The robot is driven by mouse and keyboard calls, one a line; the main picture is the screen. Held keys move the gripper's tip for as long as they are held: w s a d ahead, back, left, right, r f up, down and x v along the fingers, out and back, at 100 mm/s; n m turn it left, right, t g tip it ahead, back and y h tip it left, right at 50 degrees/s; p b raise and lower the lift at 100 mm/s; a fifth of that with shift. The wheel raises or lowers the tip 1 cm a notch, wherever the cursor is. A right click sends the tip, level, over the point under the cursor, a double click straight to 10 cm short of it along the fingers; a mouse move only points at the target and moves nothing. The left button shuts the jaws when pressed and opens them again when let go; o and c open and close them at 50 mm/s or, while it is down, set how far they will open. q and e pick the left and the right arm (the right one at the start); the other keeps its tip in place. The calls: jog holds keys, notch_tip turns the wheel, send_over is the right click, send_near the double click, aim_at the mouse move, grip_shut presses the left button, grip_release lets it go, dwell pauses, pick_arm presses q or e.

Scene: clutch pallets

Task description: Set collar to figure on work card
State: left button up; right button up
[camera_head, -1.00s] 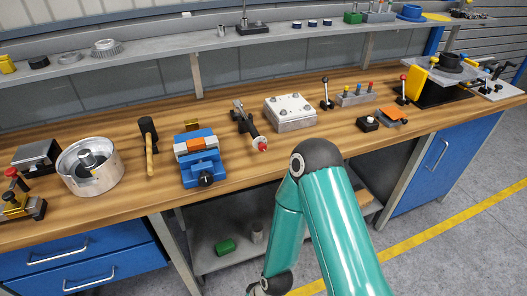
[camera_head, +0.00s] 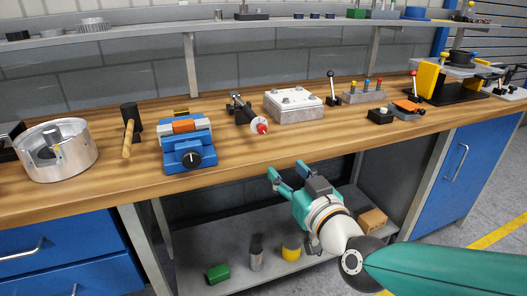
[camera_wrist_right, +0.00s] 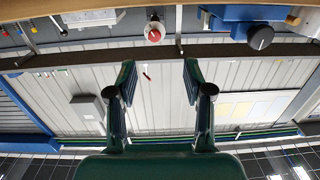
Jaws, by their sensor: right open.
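A dark spindle device (camera_head: 243,110) with a white collar and a red end lies on the bench, its red end toward the front edge. Its white ring and red end (camera_wrist_right: 154,30) also show at the top of the right wrist view. I cannot make out a figure on the collar, and I cannot identify a work card. My right gripper (camera_head: 287,172) is open and empty in front of the bench, below its top and short of the spindle device. Its two fingers stand apart in the right wrist view (camera_wrist_right: 159,78). My left gripper is not in view.
A blue vise (camera_head: 188,155) stands left of the spindle device and a bolted metal block (camera_head: 293,107) right of it. The bench's front edge (camera_head: 230,178) lies between my right gripper and these things. A lower shelf (camera_head: 225,245) holds several small items.

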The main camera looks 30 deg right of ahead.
jog(key=b, duration=0.1)
send_near(263, 131)
jog(key=shift+h, duration=0.4)
jog(key=x, duration=0.9)
jog(key=shift+w+a+f, duration=0.15)
jog(key=shift+w, duration=0.1)
grip_shut()
